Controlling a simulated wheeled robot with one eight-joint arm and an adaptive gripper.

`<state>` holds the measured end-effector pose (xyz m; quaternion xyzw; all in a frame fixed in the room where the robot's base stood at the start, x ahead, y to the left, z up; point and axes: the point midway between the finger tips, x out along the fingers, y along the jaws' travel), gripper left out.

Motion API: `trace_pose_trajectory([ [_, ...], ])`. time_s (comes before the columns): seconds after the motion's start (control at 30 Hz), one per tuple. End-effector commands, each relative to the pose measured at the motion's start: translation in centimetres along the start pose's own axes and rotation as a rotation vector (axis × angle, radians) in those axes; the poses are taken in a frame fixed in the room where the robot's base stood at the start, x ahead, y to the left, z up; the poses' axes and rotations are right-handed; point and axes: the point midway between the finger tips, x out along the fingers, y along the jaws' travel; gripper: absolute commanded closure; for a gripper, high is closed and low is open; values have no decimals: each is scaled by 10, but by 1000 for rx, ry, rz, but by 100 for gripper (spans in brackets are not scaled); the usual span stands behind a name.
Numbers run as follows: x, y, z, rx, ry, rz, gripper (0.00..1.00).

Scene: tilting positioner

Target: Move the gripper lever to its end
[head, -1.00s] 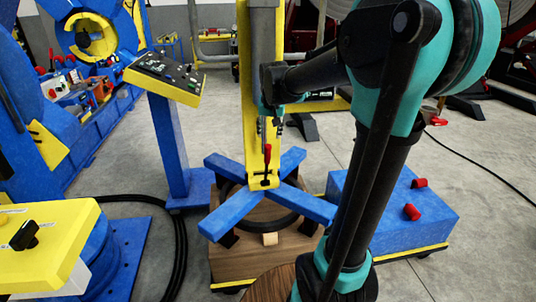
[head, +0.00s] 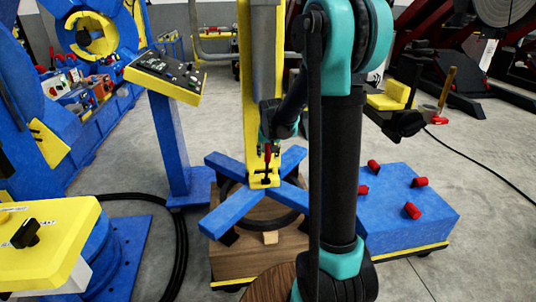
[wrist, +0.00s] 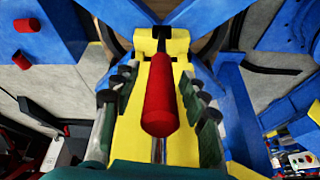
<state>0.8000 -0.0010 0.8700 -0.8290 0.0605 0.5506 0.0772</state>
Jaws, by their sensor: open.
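The lever, with a red handle (wrist: 160,95), sits on the yellow post (wrist: 118,145) in the wrist view, standing out toward the camera. My gripper (wrist: 158,108) is open, with one finger on each side of the red handle. Gaps show between the handle and both fingers. In the head view the red handle (head: 267,154) shows low on the yellow post, just above the blue cross arms (head: 228,212). My gripper (head: 268,146) is around its upper part there. A small black clamp piece lies at the lever's far end.
A blue box (head: 400,205) with several red knobs stands right of the cross. A control panel (head: 165,70) on a blue stand is at left. A yellow-topped console (head: 45,240) is at front left. Black cables lie on the floor.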

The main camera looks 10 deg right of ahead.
Motion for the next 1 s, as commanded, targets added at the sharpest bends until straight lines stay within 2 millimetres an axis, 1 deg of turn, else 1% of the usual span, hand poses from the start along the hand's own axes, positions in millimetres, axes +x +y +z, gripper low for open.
trace_pose_trajectory([
  [0.27, 2, 0, 0, 0, 0, 0, 56],
  [0.3, 2, 0, 0, 0, 0, 0, 57],
  [0.6, 1, 0, 0, 0, 0, 0, 94],
  [0.67, 1, 0, 0, 0, 0, 0, 100],
  [1.0, 2, 0, 0, 0, 3, -1, 100],
])
